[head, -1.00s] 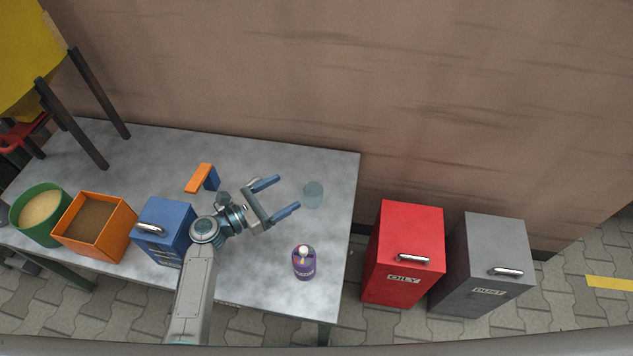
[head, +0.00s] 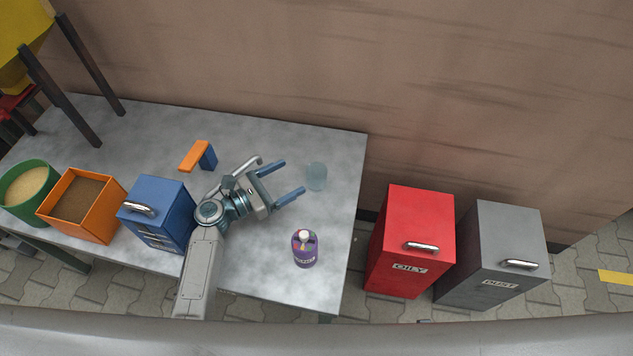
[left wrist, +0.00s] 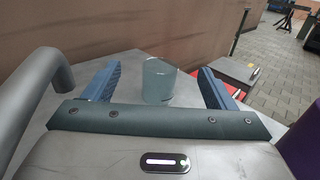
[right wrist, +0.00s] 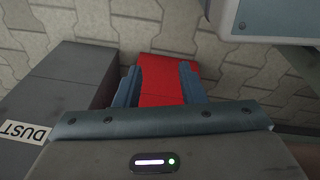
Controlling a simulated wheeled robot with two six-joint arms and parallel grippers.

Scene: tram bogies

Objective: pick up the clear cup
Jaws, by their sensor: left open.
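The clear cup (head: 316,176) stands upright on the grey table near its right end, close to the back edge. It also shows in the left wrist view (left wrist: 158,80), between and beyond the two fingers. My left gripper (head: 294,177) is open and empty, with its blue fingers pointing at the cup and stopping short of it. My right gripper (right wrist: 160,82) shows only in its own wrist view. Its fingers are apart with nothing between them, above the floor, with the red bin beyond.
A purple bottle (head: 304,249) stands in front of the cup. An orange and blue piece (head: 196,156), a blue drawer box (head: 163,200), an orange box (head: 82,206) and a green bucket (head: 27,194) are to the left. Red (head: 412,235) and grey (head: 496,255) bins stand right of the table.

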